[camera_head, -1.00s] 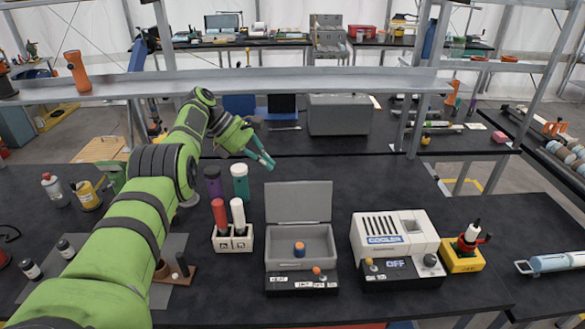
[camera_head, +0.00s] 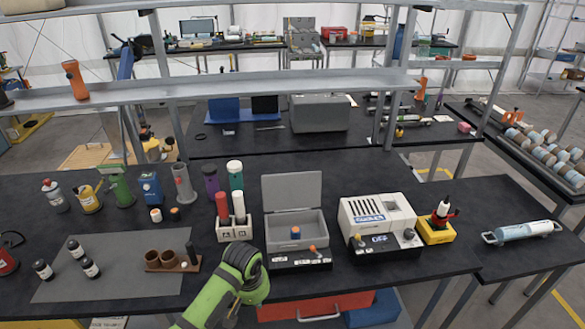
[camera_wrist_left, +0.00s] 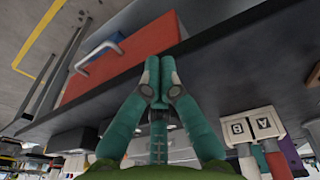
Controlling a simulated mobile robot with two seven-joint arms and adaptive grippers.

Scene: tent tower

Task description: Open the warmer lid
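The warmer is a grey box (camera_head: 320,226) on the dark table, with a black front panel (camera_head: 298,262) carrying an orange-topped lever. Its grey lid (camera_head: 291,190) stands raised and roughly upright at the back, so the box is open. My left arm reaches in at the bottom of the head view, in front of and left of the warmer. In the left wrist view my left gripper's teal fingers (camera_wrist_left: 159,82) meet at the tips with nothing visible between them, close to the table's front edge. They are apart from the lid. My right gripper is not in view.
A white cooler (camera_head: 375,220) stands right of the warmer. A white holder (camera_head: 235,231) with red and white cylinders stands to its left. A red drawer (camera_head: 290,309) sits below the table edge; it also shows in the wrist view (camera_wrist_left: 125,55). A shelf spans behind.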

